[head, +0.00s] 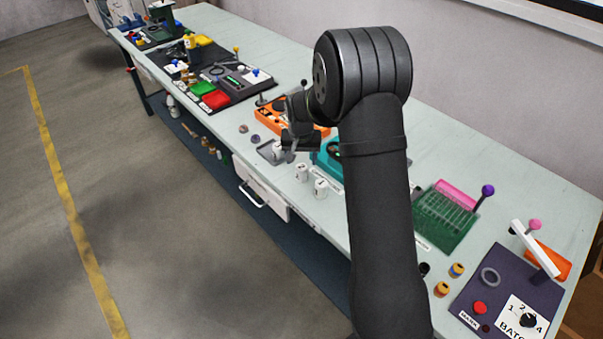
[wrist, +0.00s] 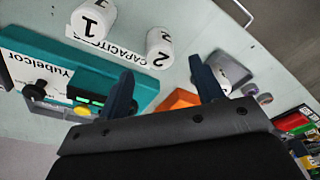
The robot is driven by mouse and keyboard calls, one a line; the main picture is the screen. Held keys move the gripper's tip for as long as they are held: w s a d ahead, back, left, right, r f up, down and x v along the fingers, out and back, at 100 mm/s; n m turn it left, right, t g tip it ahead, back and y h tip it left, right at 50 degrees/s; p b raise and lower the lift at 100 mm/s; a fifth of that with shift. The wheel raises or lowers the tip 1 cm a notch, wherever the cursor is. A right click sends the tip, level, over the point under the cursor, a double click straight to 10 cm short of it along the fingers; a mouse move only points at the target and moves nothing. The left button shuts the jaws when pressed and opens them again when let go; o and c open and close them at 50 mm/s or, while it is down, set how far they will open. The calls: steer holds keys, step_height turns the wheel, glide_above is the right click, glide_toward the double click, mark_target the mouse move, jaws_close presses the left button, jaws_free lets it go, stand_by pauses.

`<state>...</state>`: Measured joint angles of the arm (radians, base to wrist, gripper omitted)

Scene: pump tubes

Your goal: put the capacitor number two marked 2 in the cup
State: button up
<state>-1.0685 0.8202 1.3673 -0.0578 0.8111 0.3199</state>
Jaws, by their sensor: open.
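The white capacitor marked 2 (wrist: 159,50) stands on the bench in the wrist view, just beyond and between my fingertips. In the head view it appears to be the middle white cylinder (head: 301,173). The white capacitor marked 1 (wrist: 93,20) stands beside it, to the left in the wrist view. A third white cylinder (head: 278,149) is at a grey tray (head: 265,154) and is partly hidden by my right finger in the wrist view. My gripper (wrist: 162,68) is open and empty; in the head view it (head: 291,143) is above the tray area. I cannot clearly make out a cup.
A teal device (wrist: 80,65) lies close beside the capacitors, with a CAPACITORS label (wrist: 100,42) in front. An orange box (head: 275,113) is behind my gripper. Small round pieces (head: 255,138) lie left of the tray. The bench's front edge is close to the capacitors.

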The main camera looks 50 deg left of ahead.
mark_target(302, 167)
steer(key=shift+w+a+f, duration=0.1)
steer(key=shift+f, duration=0.9)
steer(key=shift+w+a+f, duration=0.1)
steer(key=shift+w+f, duration=0.05)
steer(key=shift+f, duration=0.85)
steer(key=shift+w+a+f, duration=0.1)
steer(key=shift+f, duration=0.9)
steer(key=shift+c, duration=0.4)
steer(key=c, duration=1)
